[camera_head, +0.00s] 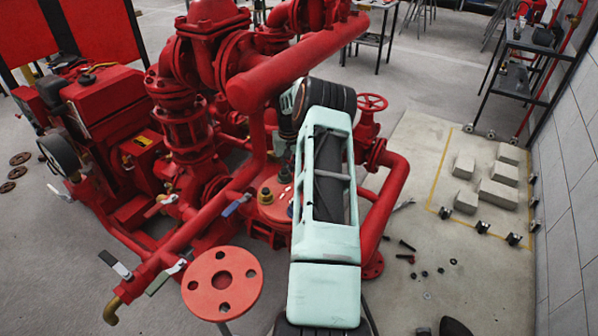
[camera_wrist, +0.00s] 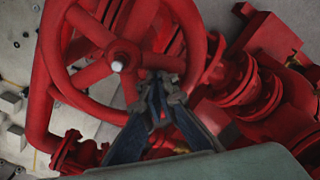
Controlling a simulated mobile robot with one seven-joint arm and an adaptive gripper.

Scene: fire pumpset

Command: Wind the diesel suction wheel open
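A red spoked handwheel (camera_wrist: 118,60) with a pale hub nut fills the upper left of the wrist view. My gripper (camera_wrist: 164,92) is at its lower right, with dark fingers overlapping the rim and their tips close together. I cannot tell whether the fingers touch or clasp the rim. In the head view a red handwheel (camera_head: 372,102) stands on a valve just right of my arm. I cannot tell whether it is the wheel in the wrist view. My arm hides part of the pump area, and my fingertips are not clear in the head view.
Red pump pipework (camera_head: 190,120) crowds the left and centre. A red flange (camera_head: 222,283) stands low in front. Pale blocks (camera_head: 498,193) and small dark fittings lie on the floor at right. A black shelf rack (camera_head: 524,70) stands by the wall.

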